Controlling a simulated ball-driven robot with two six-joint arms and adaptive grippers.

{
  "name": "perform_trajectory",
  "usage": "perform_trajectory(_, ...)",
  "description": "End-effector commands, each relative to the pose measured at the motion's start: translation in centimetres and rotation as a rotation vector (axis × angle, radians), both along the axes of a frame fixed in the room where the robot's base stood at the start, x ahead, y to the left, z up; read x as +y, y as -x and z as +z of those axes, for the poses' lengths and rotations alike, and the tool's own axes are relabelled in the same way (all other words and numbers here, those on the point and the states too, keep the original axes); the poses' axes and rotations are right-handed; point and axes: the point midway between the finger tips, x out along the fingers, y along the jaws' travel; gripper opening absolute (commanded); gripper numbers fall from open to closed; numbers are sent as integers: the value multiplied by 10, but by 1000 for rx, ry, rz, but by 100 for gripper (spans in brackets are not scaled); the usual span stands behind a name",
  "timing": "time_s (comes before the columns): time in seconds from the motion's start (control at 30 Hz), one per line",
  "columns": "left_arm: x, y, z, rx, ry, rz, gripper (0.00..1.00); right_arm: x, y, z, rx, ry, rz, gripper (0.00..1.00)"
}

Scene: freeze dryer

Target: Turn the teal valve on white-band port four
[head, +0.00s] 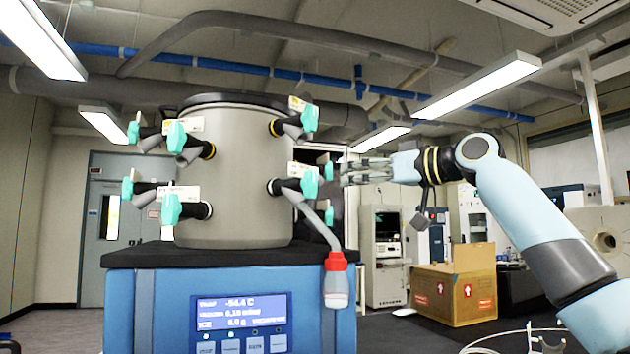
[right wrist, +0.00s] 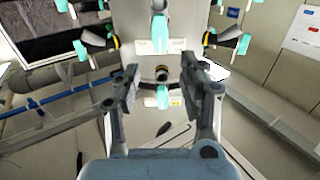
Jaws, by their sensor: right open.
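The grey drum (head: 240,180) of the freeze dryer carries several ports with teal valves and pale labels. Teal valves show on its left side (head: 172,209), on its right front (head: 309,184) and at its right edge (head: 328,172). My right gripper (head: 350,172) is level with the right-edge valve, close to it, fingers pointing at the drum. In the right wrist view its fingers (right wrist: 161,92) are spread, with a teal valve (right wrist: 163,97) seen between them, not gripped. Another teal valve (right wrist: 159,25) is above. Port numbers are unreadable, so I cannot tell which is port four. My left gripper is not in view.
A red-capped flask (head: 336,283) hangs from the lower right port by a grey tube. The blue cabinet (head: 150,310) with a lit display (head: 240,311) is below the drum. A cardboard box (head: 455,290) stands behind at right.

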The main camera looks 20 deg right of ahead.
Motion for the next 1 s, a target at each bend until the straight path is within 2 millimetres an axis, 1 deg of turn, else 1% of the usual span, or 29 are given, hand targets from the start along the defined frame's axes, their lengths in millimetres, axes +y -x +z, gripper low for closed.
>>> perform_trajectory(0.03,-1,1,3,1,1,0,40,1,-1,7,-6,-1,0,42)
perform_trajectory(0.17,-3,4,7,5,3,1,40,8,-13,8,-6,-5,1,42)
perform_trajectory(0.4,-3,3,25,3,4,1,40,35,-53,10,-6,-6,2,42)
perform_trajectory(0.6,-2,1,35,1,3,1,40,51,-81,8,-5,-5,0,42)
perform_trajectory(0.73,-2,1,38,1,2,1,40,56,-89,6,-6,-2,0,42)
perform_trajectory(1.0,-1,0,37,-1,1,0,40,57,-92,5,-7,-1,-1,42)
